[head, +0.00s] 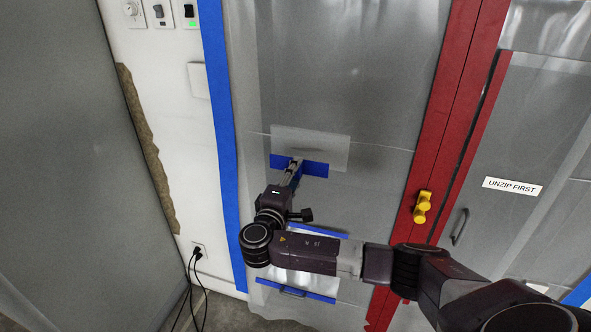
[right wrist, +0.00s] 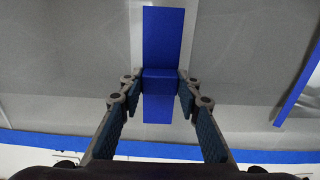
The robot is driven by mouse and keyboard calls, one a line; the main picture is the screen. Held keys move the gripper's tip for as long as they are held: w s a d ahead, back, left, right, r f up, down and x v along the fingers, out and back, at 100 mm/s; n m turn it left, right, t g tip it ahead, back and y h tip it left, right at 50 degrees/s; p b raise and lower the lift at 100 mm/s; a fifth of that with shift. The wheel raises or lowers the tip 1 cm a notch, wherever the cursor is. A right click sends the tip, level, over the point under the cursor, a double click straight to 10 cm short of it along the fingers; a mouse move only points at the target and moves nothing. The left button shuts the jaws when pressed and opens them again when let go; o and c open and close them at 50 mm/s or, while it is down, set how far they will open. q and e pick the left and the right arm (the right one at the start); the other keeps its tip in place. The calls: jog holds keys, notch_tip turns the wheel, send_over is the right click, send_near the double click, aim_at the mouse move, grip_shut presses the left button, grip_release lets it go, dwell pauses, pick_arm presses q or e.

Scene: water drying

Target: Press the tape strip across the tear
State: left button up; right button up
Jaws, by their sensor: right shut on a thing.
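The blue tape strip (head: 316,169) is against the grey plastic sheet, along the lower edge of a paler rectangle (head: 325,146). My right gripper (head: 294,168) reaches up to the strip's middle. In the right wrist view the strip (right wrist: 163,35) runs away from me, and the fingers (right wrist: 158,84) are closed on a raised blue block at its middle. I cannot make out the tear itself; the gripper and strip may cover it. I cannot tell whether the strip touches the sheet along its whole length. My left gripper is not in view.
Below my arm is a pale panel (head: 300,283) with blue edges. A red zip band (head: 447,120) with yellow pulls (head: 422,207) stands to the right, beside a sign (head: 512,187) reading "UNZIP FIRST". Blue edge tape (head: 222,130) and a white wall are at the left.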

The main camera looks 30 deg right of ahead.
aim_at(309, 149)
jog(key=shift+s+f, duration=0.1)
jog(key=shift+d, duration=0.2)
jog(key=shift+b+x, duration=2)
jog(key=shift+x, duration=1.8)
jog(key=shift+d, duration=0.1)
jog(key=shift+w+d+b, duration=0.4)
jog(key=shift+w+b, duration=0.05)
